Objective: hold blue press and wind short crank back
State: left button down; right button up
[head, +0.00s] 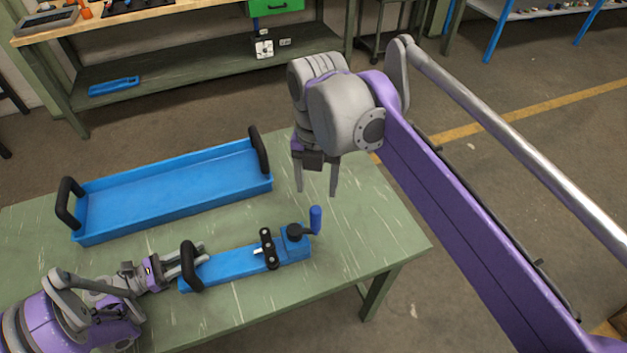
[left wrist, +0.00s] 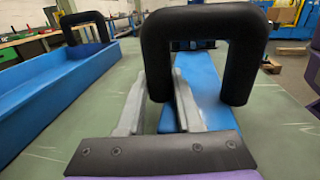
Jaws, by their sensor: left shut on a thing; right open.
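The blue press (head: 225,268) lies on the green table, a long blue body with a black arched handle (head: 190,266) at its left end. My left gripper (head: 190,256) is shut on this handle; in the left wrist view its fingers stand either side of the handle's left post (left wrist: 157,75). The short crank (head: 309,232) is at the press's right end, with an upright blue knob (head: 316,220). My right gripper (head: 317,190) is open and empty, pointing down above and slightly behind the knob, apart from it.
A black linked piece (head: 268,248) lies across the press near the crank. A long blue tray (head: 170,195) with black end handles lies behind the press, empty. The green table (head: 375,225) is clear to the right of the crank. A workbench (head: 200,65) stands at the back.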

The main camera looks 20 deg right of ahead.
dwell(0.3)
pick_arm(q)
jog(key=shift+c, duration=2.4)
grip_release()
jog(key=shift+a, duration=0.1)
